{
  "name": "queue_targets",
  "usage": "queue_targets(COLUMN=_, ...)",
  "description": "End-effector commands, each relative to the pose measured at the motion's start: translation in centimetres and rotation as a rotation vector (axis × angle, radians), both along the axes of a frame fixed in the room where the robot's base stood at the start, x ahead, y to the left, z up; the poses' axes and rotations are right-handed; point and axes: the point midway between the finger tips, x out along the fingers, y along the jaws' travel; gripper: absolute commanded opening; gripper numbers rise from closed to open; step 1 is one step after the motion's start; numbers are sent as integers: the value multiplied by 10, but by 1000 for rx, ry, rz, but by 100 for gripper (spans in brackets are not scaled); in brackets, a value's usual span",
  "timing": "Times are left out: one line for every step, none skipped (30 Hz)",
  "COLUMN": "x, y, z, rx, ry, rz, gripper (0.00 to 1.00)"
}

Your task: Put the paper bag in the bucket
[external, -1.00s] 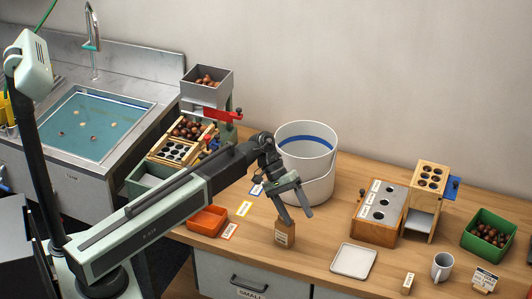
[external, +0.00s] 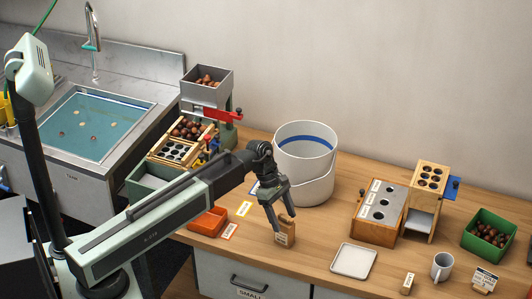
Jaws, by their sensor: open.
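I cannot tell whether either finger touches the bag. The bucket (external: 307,178) is white with a blue band inside, and stands behind the bag and slightly to the right. The bottom of its inside is hidden.
An orange tray (external: 207,221) and small cards (external: 243,209) lie left of the bag. A white square tray (external: 354,261) lies to the right, with a wooden holed block (external: 377,235) behind it. A mug (external: 442,266) and a green crate (external: 467,240) stand farther right.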

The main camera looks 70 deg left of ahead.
Motion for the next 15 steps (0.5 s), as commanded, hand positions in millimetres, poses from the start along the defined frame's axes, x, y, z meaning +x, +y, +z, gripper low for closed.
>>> queue_targets(x=1, y=0, z=-1, rx=0, ry=0, rz=0, gripper=65)
queue_targets(x=1, y=0, z=-4, rx=0, ry=0, rz=0, gripper=65)
queue_targets(x=2, y=-1, z=-9, rx=0, ry=0, rz=-1, gripper=65)
queue_targets(x=4, y=-1, z=-13, rx=0, ry=0, rz=-1, gripper=65)
queue_targets(x=5, y=-1, z=-18, rx=0, ry=0, rz=-1, gripper=65)
queue_targets(x=7, y=-2, z=-26, rx=0, ry=0, rz=-1, gripper=65)
queue_targets(x=9, y=-3, z=-31, rx=-1, ry=-1, rz=-1, gripper=65)
queue_targets(x=11, y=-3, z=-37, rx=-1, ry=-1, rz=-1, gripper=65)
queue_targets(x=12, y=-6, z=-43, rx=-1, ry=0, rz=-2, gripper=65)
queue_targets(x=12, y=-8, z=-47, rx=-1, ry=0, rz=-2, gripper=65)
queue_targets(x=13, y=-9, z=-50, rx=-1, ry=0, rz=-1, gripper=65)
queue_targets(x=14, y=-10, z=-51, rx=-1, ry=0, rz=-1, gripper=65)
queue_targets(x=14, y=-11, z=-51, rx=-1, ry=0, rz=-1, gripper=65)
queue_targets(x=14, y=-11, z=-50, rx=-1, ry=0, rz=-1, gripper=65)
queue_targets(x=14, y=-11, z=-49, rx=-1, ry=0, rz=-1, gripper=65)
